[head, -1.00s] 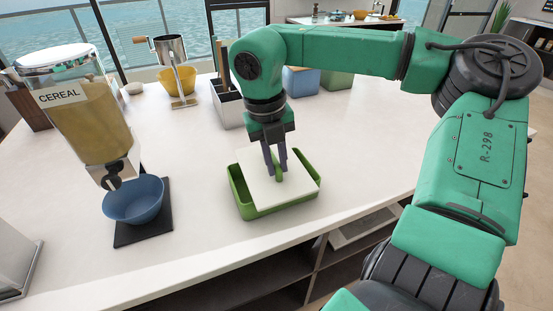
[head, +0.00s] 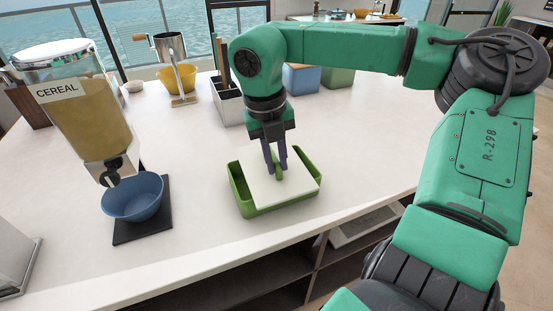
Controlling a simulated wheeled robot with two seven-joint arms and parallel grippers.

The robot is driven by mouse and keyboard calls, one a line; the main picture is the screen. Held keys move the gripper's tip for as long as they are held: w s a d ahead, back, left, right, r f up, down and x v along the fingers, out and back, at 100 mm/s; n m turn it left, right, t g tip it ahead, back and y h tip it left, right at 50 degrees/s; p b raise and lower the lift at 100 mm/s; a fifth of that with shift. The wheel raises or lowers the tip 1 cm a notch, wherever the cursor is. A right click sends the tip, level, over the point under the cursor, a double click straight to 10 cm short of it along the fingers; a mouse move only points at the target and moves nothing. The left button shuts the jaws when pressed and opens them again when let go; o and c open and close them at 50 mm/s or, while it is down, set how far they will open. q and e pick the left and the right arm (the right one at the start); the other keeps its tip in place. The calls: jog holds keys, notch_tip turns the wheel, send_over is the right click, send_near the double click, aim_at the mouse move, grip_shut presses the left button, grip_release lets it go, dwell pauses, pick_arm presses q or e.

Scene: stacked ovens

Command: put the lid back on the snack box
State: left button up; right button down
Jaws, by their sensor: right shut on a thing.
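The snack box (head: 257,211) is a green open tray-like box on the white counter, near its front edge. Its lid (head: 292,190) is a white square panel with a green handle (head: 278,173) in the middle. The lid lies over most of the box, set toward the right. A gap shows along the box's left side. I cannot tell whether the lid is seated or tilted on the rim. My right gripper (head: 277,169) points down from above and is shut on the lid's handle. My left gripper is not in view.
A cereal dispenser (head: 82,115) stands at the left, with a blue bowl (head: 133,198) on a dark mat (head: 143,228) under it. Behind the box are a utensil holder (head: 229,103) and a blue container (head: 301,79). The counter around the box is clear.

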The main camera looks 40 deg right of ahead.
dwell(0.3)
jog(key=shift+c, duration=1.2)
grip_release()
jog(key=shift+r+p, duration=2.55)
jog(key=shift+r, duration=1.05)
grip_shut()
